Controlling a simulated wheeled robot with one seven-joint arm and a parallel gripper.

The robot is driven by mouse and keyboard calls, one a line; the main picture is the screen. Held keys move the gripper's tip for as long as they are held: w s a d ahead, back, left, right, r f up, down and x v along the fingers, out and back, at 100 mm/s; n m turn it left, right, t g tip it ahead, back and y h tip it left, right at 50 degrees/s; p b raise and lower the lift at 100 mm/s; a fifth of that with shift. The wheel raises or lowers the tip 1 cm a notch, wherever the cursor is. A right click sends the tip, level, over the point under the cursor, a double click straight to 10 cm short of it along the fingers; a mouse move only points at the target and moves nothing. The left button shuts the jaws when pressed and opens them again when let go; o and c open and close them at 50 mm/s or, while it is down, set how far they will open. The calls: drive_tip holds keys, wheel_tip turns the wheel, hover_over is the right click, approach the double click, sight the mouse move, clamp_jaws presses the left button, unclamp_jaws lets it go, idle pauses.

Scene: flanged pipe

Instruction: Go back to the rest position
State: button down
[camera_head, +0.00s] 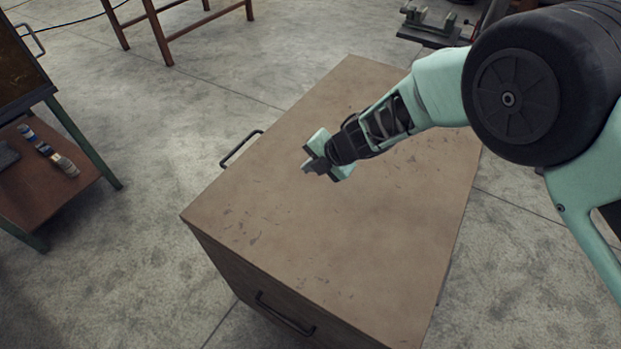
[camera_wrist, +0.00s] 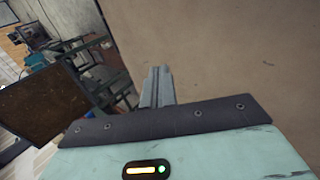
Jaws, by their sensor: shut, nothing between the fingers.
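My gripper (camera_head: 310,165) is above the brown cabinet top (camera_head: 290,240) in the head view, reaching in from the upper right. Its fingers are together and hold nothing. In the wrist view the shut fingers (camera_wrist: 157,85) show as a grey pair against the brown surface. No flanged pipe is visible in either view.
The cabinet has dark handles (camera_head: 285,313) on its front and left sides. A cart with a reddish-brown shelf (camera_head: 40,185) stands at the left. A wooden frame (camera_head: 160,30) is at the upper left. A grey vise-like tool (camera_head: 430,22) is at the top right. The cabinet top is clear.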

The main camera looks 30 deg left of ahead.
drive_tip(key=w+d+r+m+t, duration=0.2)
drive_tip(key=d+r+m, duration=0.15)
drive_tip(key=r, duration=0.45)
drive_tip(key=w+d+r+m+t, duration=0.1)
drive_tip(key=w+d+r+m, duration=0.25)
drive_tip(key=r, duration=0.45)
drive_tip(key=s+d+r+m+t+h, duration=0.25)
drive_tip(key=d+r+m, duration=0.35)
drive_tip(key=d+m, duration=0.45)
drive_tip(key=s+d+m+g+h, duration=0.4)
drive_tip(key=s+d+m, duration=0.6)
drive_tip(key=s+d, duration=1.2)
drive_tip(key=s+g, duration=0.2)
drive_tip(key=shift+s+d+r+h, duration=0.25)
drive_tip(key=shift+s+r+h, duration=0.1)
drive_tip(key=shift+s+r, duration=0.05)
